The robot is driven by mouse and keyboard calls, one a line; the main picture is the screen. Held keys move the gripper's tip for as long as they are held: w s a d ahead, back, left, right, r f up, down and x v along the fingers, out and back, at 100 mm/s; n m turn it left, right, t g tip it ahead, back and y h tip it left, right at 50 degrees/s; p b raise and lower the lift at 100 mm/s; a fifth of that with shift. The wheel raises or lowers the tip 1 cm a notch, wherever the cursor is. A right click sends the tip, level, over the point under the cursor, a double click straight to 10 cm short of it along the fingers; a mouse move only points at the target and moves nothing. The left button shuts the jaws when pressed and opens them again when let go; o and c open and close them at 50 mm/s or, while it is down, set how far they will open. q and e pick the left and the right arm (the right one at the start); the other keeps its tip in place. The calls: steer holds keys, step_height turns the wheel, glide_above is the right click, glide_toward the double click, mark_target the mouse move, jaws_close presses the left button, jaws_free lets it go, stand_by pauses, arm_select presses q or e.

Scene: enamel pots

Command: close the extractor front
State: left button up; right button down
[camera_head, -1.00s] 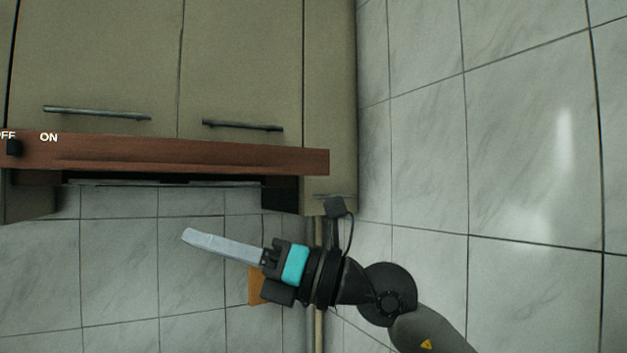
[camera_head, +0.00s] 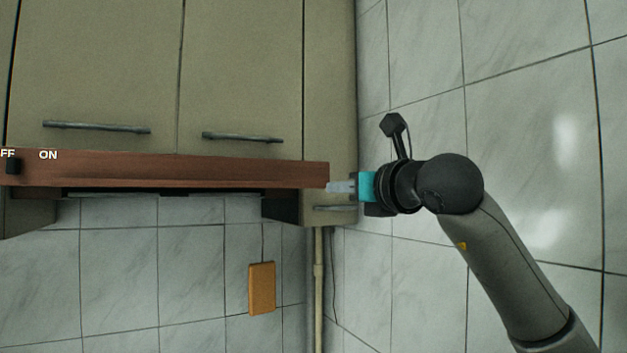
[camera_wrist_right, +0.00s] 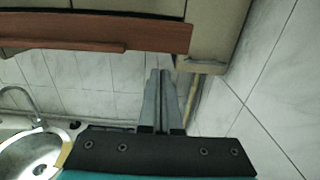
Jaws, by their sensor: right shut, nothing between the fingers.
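The extractor front (camera_head: 190,172) is a reddish-brown wooden panel under the beige wall cabinets, with an ON/OFF switch at its left. It also shows at the top of the right wrist view (camera_wrist_right: 110,35). The dark underside of the extractor shows below the panel. My right gripper (camera_head: 340,187) is shut and empty by the panel's right end; in the head view its fingertips meet the panel's edge, but I cannot tell whether they touch. In the right wrist view the shut fingers (camera_wrist_right: 158,100) point toward the area just below the panel's right end. My left gripper is not in view.
Cabinet doors with bar handles (camera_head: 242,137) are above the panel. A tiled wall (camera_head: 520,130) stands on the right. An orange board (camera_head: 262,288) hangs on the back wall near a pipe (camera_head: 318,270). A sink (camera_wrist_right: 30,155) is at lower left.

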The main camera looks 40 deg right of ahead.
mark_target(306, 187)
steer(key=p+x, duration=0.4)
steer(key=x, duration=0.4)
steer(key=shift+w+p, duration=0.3)
steer(key=shift+p, duration=0.1)
steer(key=shift+w, duration=0.4)
steer(key=shift+d, duration=0.15)
